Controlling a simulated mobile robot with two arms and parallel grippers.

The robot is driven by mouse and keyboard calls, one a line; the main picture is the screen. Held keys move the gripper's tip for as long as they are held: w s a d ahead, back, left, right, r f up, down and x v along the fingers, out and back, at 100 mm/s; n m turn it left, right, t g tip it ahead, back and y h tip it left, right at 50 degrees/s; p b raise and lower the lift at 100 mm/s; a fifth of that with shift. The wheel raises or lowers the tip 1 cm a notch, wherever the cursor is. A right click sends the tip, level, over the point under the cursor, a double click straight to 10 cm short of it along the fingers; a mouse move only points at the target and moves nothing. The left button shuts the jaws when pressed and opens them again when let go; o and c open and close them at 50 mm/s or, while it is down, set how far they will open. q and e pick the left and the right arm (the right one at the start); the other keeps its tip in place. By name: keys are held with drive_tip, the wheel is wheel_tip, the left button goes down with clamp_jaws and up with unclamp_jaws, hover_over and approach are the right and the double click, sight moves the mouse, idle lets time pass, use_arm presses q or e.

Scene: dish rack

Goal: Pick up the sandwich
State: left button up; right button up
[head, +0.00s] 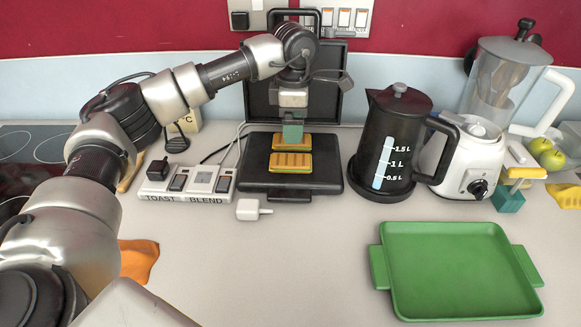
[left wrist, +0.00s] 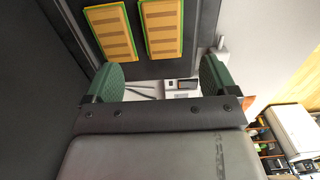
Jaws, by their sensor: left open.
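Two toasted sandwiches with grill marks lie on the lower plate of an open black sandwich press (head: 258,185). The front sandwich (head: 291,163) shows fully; the back sandwich (head: 300,141) is partly covered by my gripper. My left gripper (head: 292,132) is over the press, above the back sandwich, with its fingers pointing down. In the left wrist view the green fingers (left wrist: 158,78) are spread wide with nothing between them. Both sandwiches, one (left wrist: 108,33) and the other (left wrist: 162,28), show beyond the fingertips. My right gripper is not in view.
A black kettle (head: 390,150) and a white blender (head: 465,165) stand right of the press. An empty green tray (head: 455,270) lies front right. The counter's front middle is clear.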

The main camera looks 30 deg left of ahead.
use_arm(q)
hover_over(295, 158)
drive_tip(key=f, duration=0.4)
drive_tip(key=shift+a+f+p, duration=0.2)
drive_tip(key=shift+a+p, duration=0.05)
drive_tip(key=shift+p, duration=0.1)
drive_tip(key=f, duration=0.1)
drive_tip(key=f+p, duration=0.1)
drive_tip(key=f, duration=0.3)
drive_tip(key=shift+d+p, duration=0.3)
drive_tip(key=shift+p, duration=0.1)
drive_tip(key=shift+f, duration=0.2)
drive_tip(key=c, duration=1)
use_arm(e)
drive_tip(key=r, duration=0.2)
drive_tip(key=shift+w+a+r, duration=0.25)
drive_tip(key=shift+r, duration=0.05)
